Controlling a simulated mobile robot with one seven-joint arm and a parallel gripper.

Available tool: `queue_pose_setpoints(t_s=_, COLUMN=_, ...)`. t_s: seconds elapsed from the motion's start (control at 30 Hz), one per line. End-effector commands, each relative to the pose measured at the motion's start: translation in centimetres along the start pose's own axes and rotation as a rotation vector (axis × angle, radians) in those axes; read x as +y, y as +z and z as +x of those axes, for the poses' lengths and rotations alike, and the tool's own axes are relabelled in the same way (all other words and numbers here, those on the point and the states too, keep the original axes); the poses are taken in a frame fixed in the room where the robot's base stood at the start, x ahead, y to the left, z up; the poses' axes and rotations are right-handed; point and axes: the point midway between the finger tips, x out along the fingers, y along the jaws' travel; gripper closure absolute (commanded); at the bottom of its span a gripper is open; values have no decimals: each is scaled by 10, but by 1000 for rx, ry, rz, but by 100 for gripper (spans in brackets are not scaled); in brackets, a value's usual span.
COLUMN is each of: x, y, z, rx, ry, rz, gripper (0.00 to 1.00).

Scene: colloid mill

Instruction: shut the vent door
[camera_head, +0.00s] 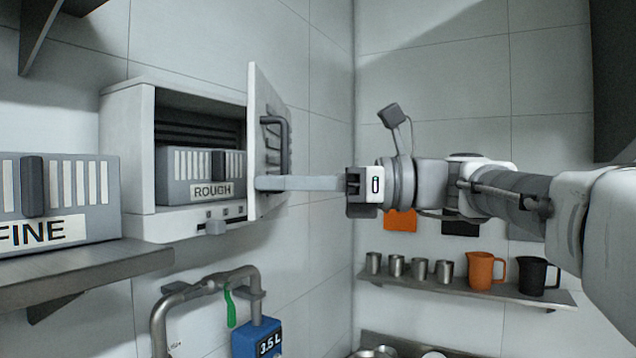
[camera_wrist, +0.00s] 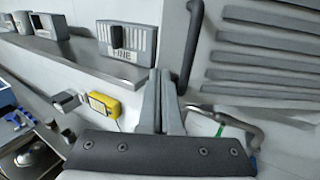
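The vent door (camera_head: 264,98) stands open, swung out from the right side of a white wall box (camera_head: 128,150). It carries a dark bar handle (camera_head: 286,145) and louvre slats on its outer face. In the wrist view the slatted door (camera_wrist: 265,72) fills the upper right, with the handle (camera_wrist: 192,45) at its left. My gripper (camera_head: 262,183) reaches in from the right, its fingers level and below the handle, their tips overlapping the door's free edge. Contact is unclear. In the wrist view my gripper (camera_wrist: 161,76) has its fingers together with nothing between them.
Inside the box is a grey ROUGH unit (camera_head: 205,175). A FINE unit (camera_head: 55,195) rests on a metal shelf (camera_head: 90,266) at left. Below are a pipe with a green lever (camera_head: 230,307) and a blue 3.5 L box (camera_head: 257,340). Cups and jugs stand on a back shelf (camera_head: 460,287).

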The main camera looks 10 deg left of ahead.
Motion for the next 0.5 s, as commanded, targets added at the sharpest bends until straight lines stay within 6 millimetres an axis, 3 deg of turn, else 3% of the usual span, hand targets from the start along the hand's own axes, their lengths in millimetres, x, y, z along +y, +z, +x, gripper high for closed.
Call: queue_pose_setpoints(t_s=0.5, x=0, y=1, z=88, rx=0, ry=-218, rz=0, gripper=100)
